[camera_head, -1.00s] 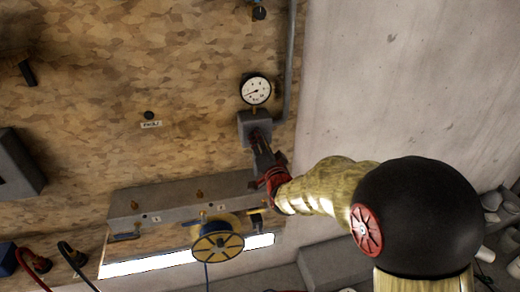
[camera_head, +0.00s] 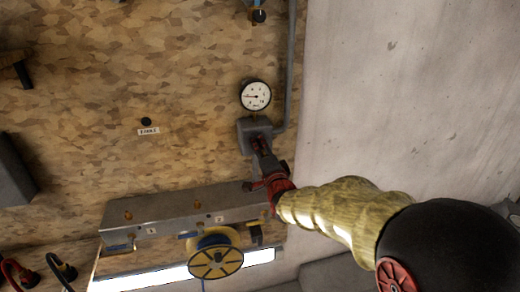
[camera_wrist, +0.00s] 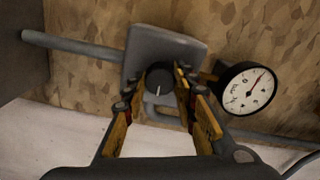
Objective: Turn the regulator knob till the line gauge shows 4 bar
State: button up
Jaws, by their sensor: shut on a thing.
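The line gauge (camera_head: 256,95) is a white round dial with a black rim on the wall panel, above the grey regulator body (camera_head: 245,130). Its needle points left in the head view. In the wrist view the gauge (camera_wrist: 248,90) is right of the regulator and its red needle points up and right; the numbers are too small to read surely. The dark regulator knob (camera_wrist: 159,76), with a white mark line pointing down, sits between my fingers. My gripper (camera_head: 262,146) is shut on the knob; it also shows in the wrist view (camera_wrist: 158,92). The head view hides the knob.
A grey pipe (camera_head: 291,70) runs beside the gauge. A grey manifold box (camera_head: 165,216) and a yellow-and-blue reel (camera_head: 215,262) lie below and left of my gripper. A small labelled black button (camera_head: 146,121) is on the panel. A bare pale wall (camera_head: 410,90) lies to the right.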

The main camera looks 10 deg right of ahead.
jog(key=o, duration=1.2)
jog(key=shift+c, duration=0.2)
jog(key=s, duration=1.2)
